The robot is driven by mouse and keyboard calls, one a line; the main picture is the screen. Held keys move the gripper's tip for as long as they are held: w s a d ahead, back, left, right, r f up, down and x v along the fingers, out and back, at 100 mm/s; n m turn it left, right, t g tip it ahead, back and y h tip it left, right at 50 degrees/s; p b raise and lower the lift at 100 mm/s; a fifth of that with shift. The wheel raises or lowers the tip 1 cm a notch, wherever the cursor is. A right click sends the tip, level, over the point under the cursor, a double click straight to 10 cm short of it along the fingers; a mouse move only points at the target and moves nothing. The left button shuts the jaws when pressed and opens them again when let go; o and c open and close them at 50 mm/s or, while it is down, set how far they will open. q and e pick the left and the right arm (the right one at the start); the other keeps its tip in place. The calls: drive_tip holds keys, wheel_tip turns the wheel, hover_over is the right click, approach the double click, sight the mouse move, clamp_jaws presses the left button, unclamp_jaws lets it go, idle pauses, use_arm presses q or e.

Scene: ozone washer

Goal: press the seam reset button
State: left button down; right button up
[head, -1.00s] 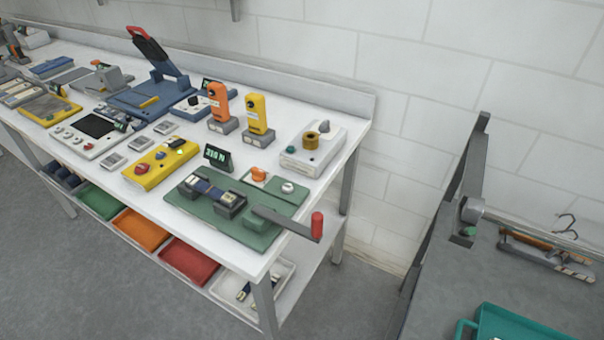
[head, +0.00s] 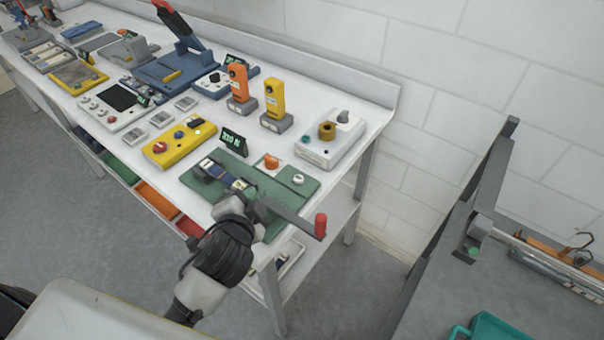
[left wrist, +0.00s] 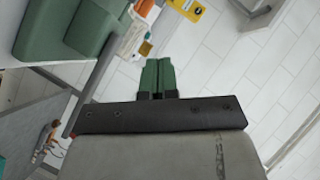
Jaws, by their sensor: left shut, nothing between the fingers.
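A green tester board (head: 275,220) sits at the near right end of the white bench. It carries dark clamps (head: 212,168), an orange knob (head: 271,161), a round pale button (head: 298,180) and a lever with a red handle (head: 320,225). No label shows which control is the seam reset. My left gripper (head: 252,196) is over the board's near side, by the clamps, hiding part of it; contact is unclear. In the left wrist view its green fingers (left wrist: 157,76) are together and empty. My right gripper is not in view.
A small lit display (head: 233,141) stands behind the board. A yellow box (head: 178,142), orange and yellow upright units (head: 274,104) and a white box with a brass knob (head: 330,138) stand around it. A grey cart (head: 540,285) is at the right.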

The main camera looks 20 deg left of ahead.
use_arm(q)
drive_tip(key=w+d+r+m+t+h, duration=0.1)
drive_tip(key=w+d+r+m+h, duration=0.4)
drive_tip(key=m+h, duration=0.65)
drive_tip(key=w+d+r+m+t+h, duration=0.1)
drive_tip(key=w+d+r+m+h, duration=0.45)
drive_tip(key=m, duration=1.15)
drive_tip(key=w+a+f+m+g+y, duration=0.4)
drive_tip(key=f+m+g+y, duration=0.3)
drive_tip(key=m, duration=0.9)
drive_tip(key=g, duration=0.2)
drive_tip(key=shift+w+a+g+y, duration=0.35)
drive_tip(key=shift+g+y, duration=0.05)
drive_tip(key=shift+f, duration=0.15)
